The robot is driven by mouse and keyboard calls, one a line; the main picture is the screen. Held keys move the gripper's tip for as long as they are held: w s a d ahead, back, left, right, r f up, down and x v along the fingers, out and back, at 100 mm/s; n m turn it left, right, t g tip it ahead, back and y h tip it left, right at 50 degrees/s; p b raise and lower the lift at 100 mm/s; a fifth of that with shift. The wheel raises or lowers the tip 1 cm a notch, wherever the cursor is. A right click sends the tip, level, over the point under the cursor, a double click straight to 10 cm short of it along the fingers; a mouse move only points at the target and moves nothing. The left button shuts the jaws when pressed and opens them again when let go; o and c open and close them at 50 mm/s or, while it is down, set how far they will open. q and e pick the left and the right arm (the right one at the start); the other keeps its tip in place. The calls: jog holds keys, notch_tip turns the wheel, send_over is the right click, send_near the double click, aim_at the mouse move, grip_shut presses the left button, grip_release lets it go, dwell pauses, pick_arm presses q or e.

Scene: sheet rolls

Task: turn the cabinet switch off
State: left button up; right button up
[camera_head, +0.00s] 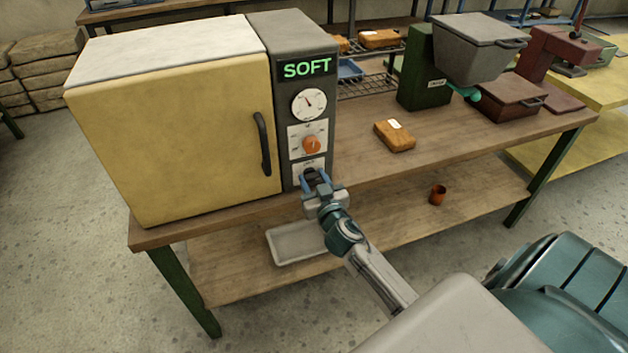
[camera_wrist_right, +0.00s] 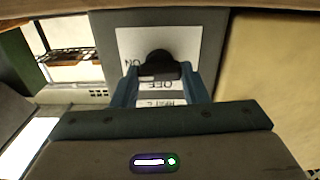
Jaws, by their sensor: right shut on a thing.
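The yellow cabinet (camera_head: 180,130) with a pale top stands on the wooden bench. Its grey side panel (camera_head: 302,65) has a green "SOFT" display (camera_head: 307,67), a round dial gauge (camera_head: 309,104) and an orange knob (camera_head: 312,145). Below them is the black switch (camera_wrist_right: 158,62) on a white label with "ON" and "OFF" lettering. My right gripper (camera_head: 316,181) is at the switch, and in the right wrist view its blue fingers (camera_wrist_right: 160,88) are shut on the switch. The switch's exact setting is hard to tell. My left gripper is not in view.
A brown block (camera_head: 395,136) with a white label lies on the bench (camera_head: 360,165). A green machine with a grey hopper (camera_head: 475,50) stands behind it. A pale tray (camera_head: 298,243) and a small orange cup (camera_head: 437,194) are on the lower shelf. The cabinet's dark door handle (camera_head: 262,144) is left of the panel.

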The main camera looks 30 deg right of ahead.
jog(key=n, duration=0.3)
jog(key=shift+n, duration=0.4)
jog(key=n, duration=0.4)
jog(key=shift+a+n, duration=0.1)
jog(key=shift+n, duration=0.2)
jog(key=n+p, duration=0.1)
jog(key=n, duration=0.3)
jog(key=shift+f, duration=0.1)
jog(key=shift+a+f+n+p, duration=0.1)
jog(key=shift+n+p, duration=0.25)
jog(key=shift+n, duration=1.95)
jog(key=o, duration=1)
